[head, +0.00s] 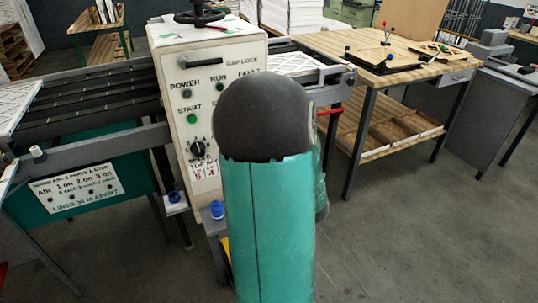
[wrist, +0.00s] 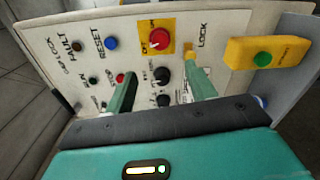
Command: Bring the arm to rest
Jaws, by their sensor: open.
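My gripper (wrist: 163,78) is open in the wrist view, its two teal fingers apart with nothing held between them. It faces a pale control panel (wrist: 75,70). Between and beyond the fingers are a red knob on a yellow plate (wrist: 157,41) and black knobs (wrist: 162,76). A yellow piece by the LOCK label (wrist: 189,52) lies close to the right fingertip; I cannot tell if they touch. In the head view my own teal arm with its dark cap stands in front of the control cabinet (head: 172,105) and hides part of it. My gripper is hidden there.
A yellow box with a green button (wrist: 262,59) juts out at the panel's right. A conveyor (head: 90,95) with a teal side panel (head: 75,218) stands left of the cabinet. A wooden workbench (head: 340,52) with tools stands at right. The floor (head: 420,235) at front right is clear.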

